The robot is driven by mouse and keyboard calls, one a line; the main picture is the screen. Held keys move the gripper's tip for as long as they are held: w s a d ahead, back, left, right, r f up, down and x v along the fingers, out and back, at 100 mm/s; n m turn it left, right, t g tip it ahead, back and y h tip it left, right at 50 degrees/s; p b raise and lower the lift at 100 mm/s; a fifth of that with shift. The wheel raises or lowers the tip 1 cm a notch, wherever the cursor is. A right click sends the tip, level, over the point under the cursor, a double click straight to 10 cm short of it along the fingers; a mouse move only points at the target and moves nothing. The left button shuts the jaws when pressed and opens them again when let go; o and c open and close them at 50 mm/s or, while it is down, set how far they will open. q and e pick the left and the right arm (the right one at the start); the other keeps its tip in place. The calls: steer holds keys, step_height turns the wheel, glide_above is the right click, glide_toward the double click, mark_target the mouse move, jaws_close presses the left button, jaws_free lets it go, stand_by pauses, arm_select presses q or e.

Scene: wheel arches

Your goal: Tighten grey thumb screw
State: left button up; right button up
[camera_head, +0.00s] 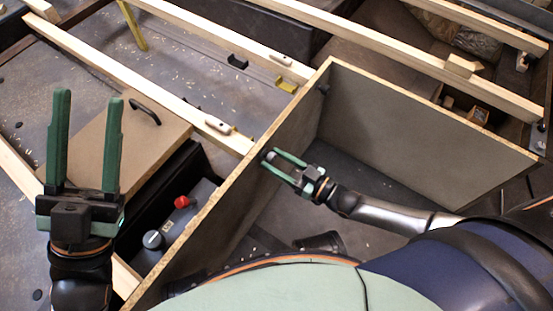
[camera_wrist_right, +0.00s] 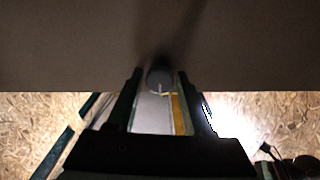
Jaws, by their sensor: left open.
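The grey thumb screw (camera_wrist_right: 160,78) shows as a round head on the panel face in the right wrist view, between the tips of my right gripper (camera_wrist_right: 160,88). A thin gap seems to show on each side of it. In the head view my right gripper (camera_head: 270,158) is level, its fingers apart and their tips at the inner face of the near panel (camera_head: 235,190). My left gripper (camera_head: 86,102) is open and empty, fingers pointing up the picture, away from the panel.
A box with a red knob (camera_head: 182,202) and a grey knob (camera_head: 153,240) lies left of the near panel, by a brown case (camera_head: 120,150). Wooden rails (camera_head: 120,80) cross the back.

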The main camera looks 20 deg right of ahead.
steer(key=shift+o, duration=1.4)
steer(key=p+v, duration=0.3)
steer(key=v, duration=0.9)
steer(key=shift+s+d, duration=0.2)
